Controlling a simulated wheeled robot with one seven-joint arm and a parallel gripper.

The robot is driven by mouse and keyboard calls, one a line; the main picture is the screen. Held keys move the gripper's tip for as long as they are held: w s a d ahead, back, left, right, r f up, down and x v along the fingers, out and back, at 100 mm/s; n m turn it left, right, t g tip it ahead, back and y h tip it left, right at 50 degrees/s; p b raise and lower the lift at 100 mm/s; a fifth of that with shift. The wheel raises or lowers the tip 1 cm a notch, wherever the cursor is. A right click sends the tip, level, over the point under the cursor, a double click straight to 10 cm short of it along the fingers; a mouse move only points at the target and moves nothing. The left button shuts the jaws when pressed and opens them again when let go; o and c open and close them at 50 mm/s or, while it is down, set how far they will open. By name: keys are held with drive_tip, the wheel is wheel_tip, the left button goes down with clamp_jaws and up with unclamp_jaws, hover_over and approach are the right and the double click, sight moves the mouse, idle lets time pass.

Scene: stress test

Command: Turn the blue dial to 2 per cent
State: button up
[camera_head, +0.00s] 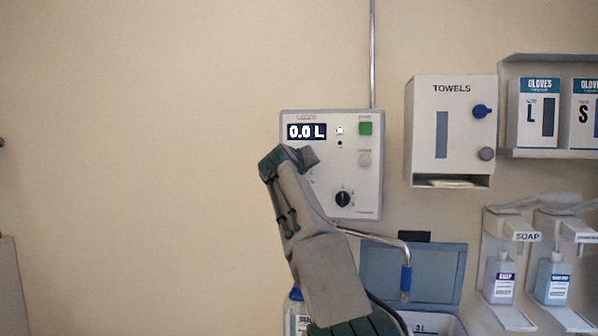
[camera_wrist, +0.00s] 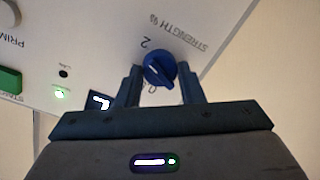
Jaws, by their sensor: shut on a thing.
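The blue dial (camera_wrist: 159,68) is on the white panel, between my gripper's fingers (camera_wrist: 160,84), in the wrist view. The fingers are shut on it, one on each side. That view is turned over, so the panel's print is upside down. A "2" is printed beside the dial, near the word STRENGTH. The dial's narrow end points down in the picture, away from the "2"; its exact setting is hard to read. In the head view my gripper (camera_head: 291,160) is against the white control panel (camera_head: 370,150) and hides the blue dial.
The panel has a display (camera_head: 306,131) reading 0.0 L, a green button (camera_head: 365,128), a grey button (camera_head: 364,159) and a black knob (camera_head: 343,199). A faucet (camera_head: 405,270) is below. A towel dispenser (camera_head: 424,100) is at right.

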drive_tip(key=shift+f+m, duration=0.1)
drive_tip(key=shift+m, duration=0.4)
idle(0.3)
drive_tip(key=o, duration=1)
drive_tip(key=shift+b, duration=0.3)
drive_tip(key=s+b, duration=0.2)
drive_tip(key=s, duration=0.2)
drive_tip(key=s+a+b, duration=0.1)
drive_tip(key=s+b, duration=0.1)
drive_tip(key=s, duration=0.3)
drive_tip(key=s+a+r+b, duration=0.1)
drive_tip(key=s+b, duration=0.2)
drive_tip(key=s, duration=0.1)
drive_tip(key=shift+s, duration=0.3)
